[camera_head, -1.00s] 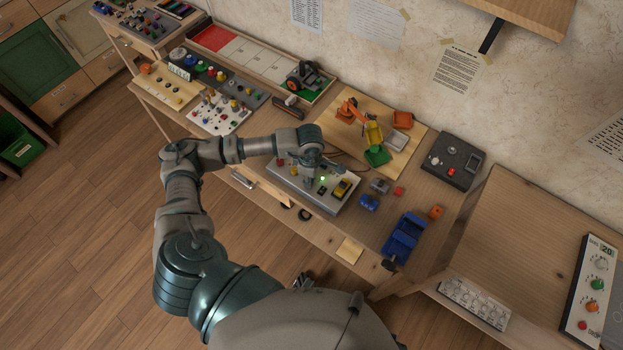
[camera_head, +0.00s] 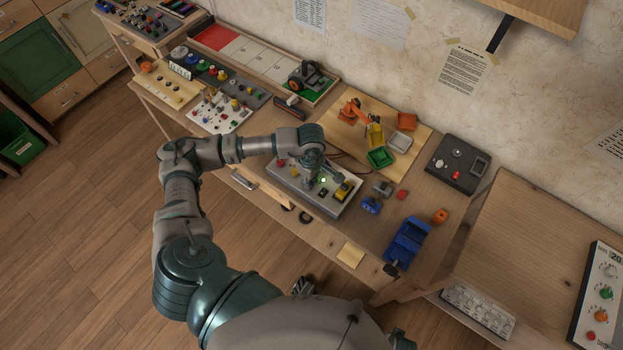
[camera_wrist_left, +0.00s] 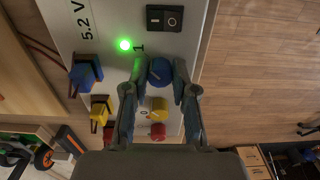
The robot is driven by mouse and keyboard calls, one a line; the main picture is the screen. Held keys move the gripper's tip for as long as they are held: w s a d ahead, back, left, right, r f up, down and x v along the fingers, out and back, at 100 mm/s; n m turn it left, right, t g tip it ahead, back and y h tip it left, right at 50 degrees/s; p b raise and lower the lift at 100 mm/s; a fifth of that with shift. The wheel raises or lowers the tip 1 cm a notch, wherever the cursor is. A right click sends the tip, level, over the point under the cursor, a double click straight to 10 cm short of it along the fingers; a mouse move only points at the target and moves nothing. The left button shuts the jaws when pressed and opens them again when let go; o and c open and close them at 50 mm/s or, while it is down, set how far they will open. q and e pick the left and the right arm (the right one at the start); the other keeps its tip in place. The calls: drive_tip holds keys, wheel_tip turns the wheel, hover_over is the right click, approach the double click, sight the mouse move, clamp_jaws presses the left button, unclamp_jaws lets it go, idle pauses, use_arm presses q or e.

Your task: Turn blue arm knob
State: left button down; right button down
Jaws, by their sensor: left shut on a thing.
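The grey control box (camera_head: 336,206) sits on the workbench, with a lit green lamp. In the left wrist view its face (camera_wrist_left: 105,18) shows a round blue knob (camera_wrist_left: 160,72) with a pale pointer line. My left gripper (camera_wrist_left: 160,77) has its fingers on both sides of this blue knob and is shut on it. In the head view the left gripper (camera_head: 314,174) is over the box, and the wrist hides the knob. A yellow knob (camera_wrist_left: 158,108) and a red knob (camera_wrist_left: 158,131) line up behind the blue one, between the fingers.
A black rocker switch (camera_wrist_left: 165,18), a blue plug (camera_wrist_left: 85,74) and a yellow plug (camera_wrist_left: 100,112) are on the same box. An orange crane toy (camera_head: 352,110) stands behind it on a board.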

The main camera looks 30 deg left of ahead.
use_arm(q)
drive_tip(key=c, duration=0.9)
unclamp_jaws()
drive_tip(key=shift+a, duration=0.15)
drive_tip(key=shift+c, duration=0.2)
drive_tip(key=shift+a, duration=0.1)
wheel_tip(320, 180, up, 12)
drive_tip(key=shift+w+f, duration=0.1)
drive_tip(key=shift+f, duration=0.05)
